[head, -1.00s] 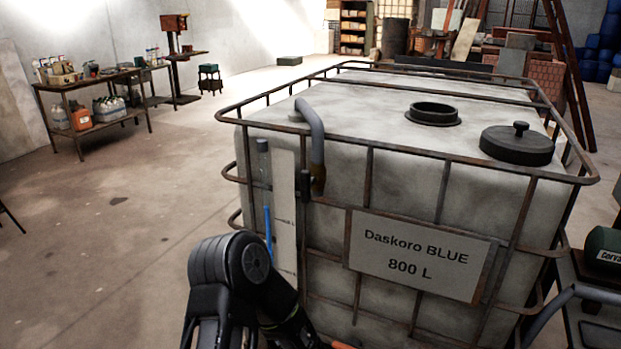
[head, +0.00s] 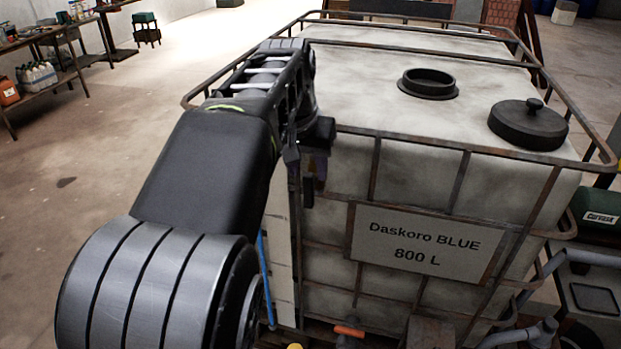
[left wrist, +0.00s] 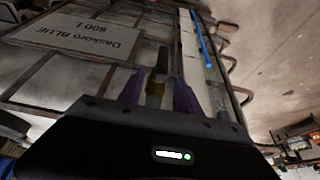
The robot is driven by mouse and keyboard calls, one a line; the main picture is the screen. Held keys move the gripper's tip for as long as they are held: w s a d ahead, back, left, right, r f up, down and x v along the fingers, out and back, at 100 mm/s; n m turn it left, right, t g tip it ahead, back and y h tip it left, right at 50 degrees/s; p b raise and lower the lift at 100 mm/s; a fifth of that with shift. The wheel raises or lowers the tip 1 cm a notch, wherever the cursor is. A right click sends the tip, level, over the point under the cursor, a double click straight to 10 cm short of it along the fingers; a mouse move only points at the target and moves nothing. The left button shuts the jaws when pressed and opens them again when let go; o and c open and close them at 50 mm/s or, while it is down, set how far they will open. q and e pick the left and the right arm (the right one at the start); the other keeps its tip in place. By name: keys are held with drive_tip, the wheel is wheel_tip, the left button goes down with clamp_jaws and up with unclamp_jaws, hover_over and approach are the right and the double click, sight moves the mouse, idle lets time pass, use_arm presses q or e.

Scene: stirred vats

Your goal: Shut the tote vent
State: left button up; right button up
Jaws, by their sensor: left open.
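The white caged tote (head: 335,265) with its "Daskoro BLUE 800 L" sign fills the middle of the head view. On its top, an open black ring (head: 428,84) stands left of a dark round lid (head: 529,124). My right gripper is out of view.
Rusty cage bars (head: 465,152) run around the tote's top edge. A blue level tube (head: 265,275) runs down its left front, and an orange handle (head: 348,331) is low in front. A dark green container (head: 597,212) stands at the right. Floor is open at left.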

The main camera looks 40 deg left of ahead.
sight(310, 188)
use_arm(q)
drive_tip(key=shift+s, duration=0.2)
drive_tip(key=shift+p+x, duration=0.3)
drive_tip(key=shift+x, duration=3.7)
drive_tip(key=shift+s, duration=0.1)
drive_tip(key=shift+c, duration=0.4)
clamp_jaws()
